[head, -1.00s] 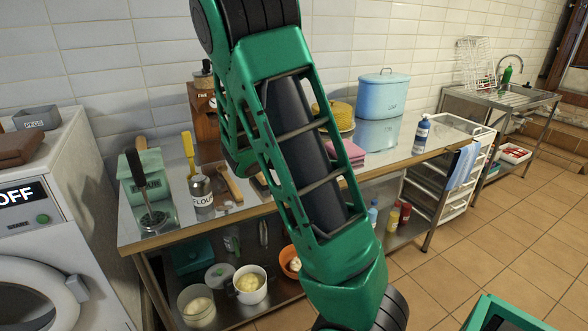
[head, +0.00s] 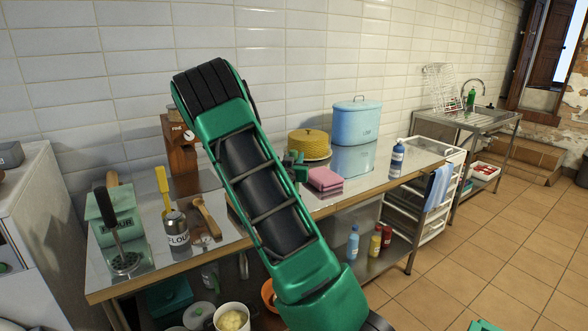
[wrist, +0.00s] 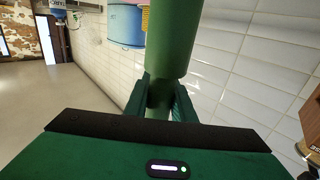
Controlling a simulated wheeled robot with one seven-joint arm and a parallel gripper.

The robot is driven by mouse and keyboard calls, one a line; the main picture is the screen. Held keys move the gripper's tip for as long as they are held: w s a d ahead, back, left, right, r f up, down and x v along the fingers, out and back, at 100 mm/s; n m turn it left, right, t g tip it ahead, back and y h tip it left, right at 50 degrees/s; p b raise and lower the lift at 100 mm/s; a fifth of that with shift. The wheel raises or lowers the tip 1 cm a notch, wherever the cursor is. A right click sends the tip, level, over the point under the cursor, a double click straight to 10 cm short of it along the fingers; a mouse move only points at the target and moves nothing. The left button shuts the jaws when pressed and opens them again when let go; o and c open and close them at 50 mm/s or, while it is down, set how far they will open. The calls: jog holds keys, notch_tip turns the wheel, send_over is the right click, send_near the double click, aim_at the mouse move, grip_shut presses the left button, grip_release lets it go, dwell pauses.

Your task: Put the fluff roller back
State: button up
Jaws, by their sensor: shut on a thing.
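In the wrist view my gripper (wrist: 160,96) is shut on a green, round-bodied thing, which I take to be the fluff roller (wrist: 172,42). Its thick cylinder extends away from the fingers, and a narrower part lies between them. In the head view part of my gripper (head: 296,168) shows beyond my arm, above the worktop and beside the yellow dome and pink sponges. My arm hides the rest, and I cannot make out the roller clearly there.
A drawer trolley (head: 440,165) and sink stand to the right. The tiled floor (head: 450,260) is open.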

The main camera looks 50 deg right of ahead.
jog(key=shift+f, duration=1.8)
jog(key=o, duration=0.9)
